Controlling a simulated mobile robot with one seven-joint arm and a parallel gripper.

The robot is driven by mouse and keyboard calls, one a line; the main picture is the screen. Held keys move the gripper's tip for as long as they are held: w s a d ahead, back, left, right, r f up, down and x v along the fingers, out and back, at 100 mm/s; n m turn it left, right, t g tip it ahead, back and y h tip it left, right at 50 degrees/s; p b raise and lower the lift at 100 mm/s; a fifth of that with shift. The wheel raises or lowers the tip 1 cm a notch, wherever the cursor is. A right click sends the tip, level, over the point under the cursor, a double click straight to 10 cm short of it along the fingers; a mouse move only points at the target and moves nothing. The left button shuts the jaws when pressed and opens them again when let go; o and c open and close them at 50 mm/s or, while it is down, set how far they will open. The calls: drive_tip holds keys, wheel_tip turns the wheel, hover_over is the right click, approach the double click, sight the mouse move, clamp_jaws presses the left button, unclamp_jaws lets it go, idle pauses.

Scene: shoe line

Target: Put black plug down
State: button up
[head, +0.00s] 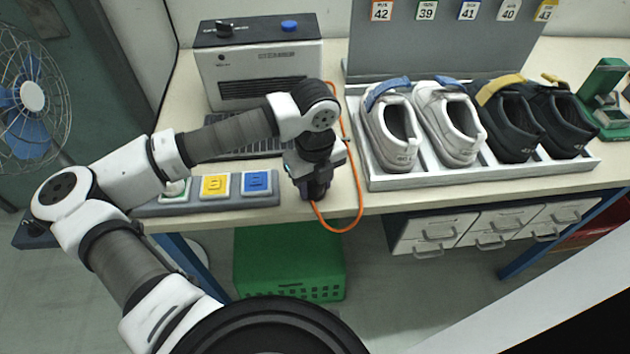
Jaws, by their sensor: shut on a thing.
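My gripper (314,190) points down at the front edge of the workbench, right of the row of buttons. It is shut on the black plug, at the end of the orange cable (361,195). The plug is dark against the dark fingers, so its outline cannot be told apart. The cable loops below the bench edge and back up toward the grey-and-black machine (258,65). I cannot tell whether the plug touches the bench top.
A white tray (470,180) with white and black shoes stands right of my gripper. A button panel (215,203) with yellow and blue buttons lies left. A green crate (288,262) is on the floor below. A fan (32,95) stands far left. Drawers (435,232) hang under the bench.

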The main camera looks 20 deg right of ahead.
sight(315, 182)
drive_tip(key=shift+f, duration=0.2)
drive_tip(key=o, duration=1.3)
drive_tip(key=shift+r, duration=0.1)
wheel_tip(315, 182, up, 12)
drive_tip(key=b, duration=0.2)
drive_tip(key=shift+r, duration=0.15)
